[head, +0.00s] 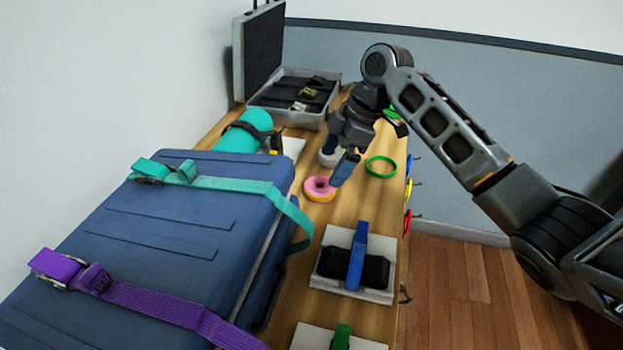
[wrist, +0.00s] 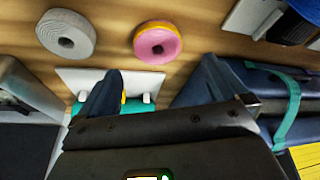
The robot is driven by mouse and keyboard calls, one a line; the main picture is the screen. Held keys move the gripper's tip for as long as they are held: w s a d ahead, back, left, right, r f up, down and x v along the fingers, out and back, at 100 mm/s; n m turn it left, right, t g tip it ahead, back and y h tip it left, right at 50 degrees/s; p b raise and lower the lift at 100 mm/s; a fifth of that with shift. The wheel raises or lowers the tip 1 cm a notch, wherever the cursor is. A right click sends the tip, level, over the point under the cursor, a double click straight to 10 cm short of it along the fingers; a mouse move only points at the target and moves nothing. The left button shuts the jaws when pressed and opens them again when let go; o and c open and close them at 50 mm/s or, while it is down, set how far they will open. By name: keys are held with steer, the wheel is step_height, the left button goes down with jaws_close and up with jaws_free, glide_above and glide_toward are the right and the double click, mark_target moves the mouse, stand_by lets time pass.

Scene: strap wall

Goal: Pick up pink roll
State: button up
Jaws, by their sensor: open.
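The pink roll (head: 319,189), a ring of tape with a yellow-orange side, lies flat on the wooden bench, right of the blue case. In the wrist view the pink roll (wrist: 158,44) lies near the top centre, its round hole facing up. My gripper (head: 366,152) is open and empty above the bench, just behind and to the right of the roll in the head view. In the wrist view the fingers (wrist: 160,72) show below the roll, apart from it.
A grey roll (wrist: 66,33) lies beside the pink one, partly hidden by my gripper in the head view. A green ring (head: 380,167) lies to the right. The strapped blue case (head: 170,235) fills the left; a blue-strapped black roll on a pad (head: 375,292) is in front.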

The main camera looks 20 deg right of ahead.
mark_target(322, 185)
steer(key=shift+d+p+x, duration=0.2)
steer(key=shift+p+x, duration=0.4)
steer(key=shift+x, duration=2.8)
steer(key=shift+w+f, duration=0.1)
steer(key=c, duration=0.5)
